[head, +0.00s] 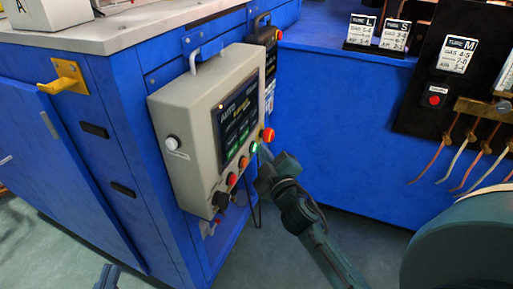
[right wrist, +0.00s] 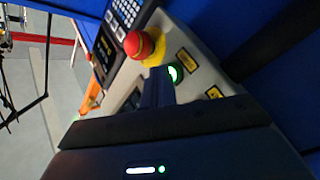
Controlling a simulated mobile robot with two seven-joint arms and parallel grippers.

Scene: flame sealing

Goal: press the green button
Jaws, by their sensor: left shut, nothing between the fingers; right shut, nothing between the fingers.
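The green button (head: 254,147) is on the lower right edge of the beige control box (head: 181,103). It shows as a lit green ring in the right wrist view (right wrist: 175,73). My right gripper (head: 264,153) is shut and empty, with its fingertips close to the green button. In the right wrist view its dark fingers (right wrist: 158,92) end just beside the green ring and partly cover it; I cannot tell whether they touch it. My left gripper (head: 111,268) is shut and empty, low at the bottom left, away from the box.
A red emergency knob (head: 268,135), with a yellow base in the right wrist view (right wrist: 142,44), sits right beside the green button. A blue cabinet (head: 110,150) stands behind the box.

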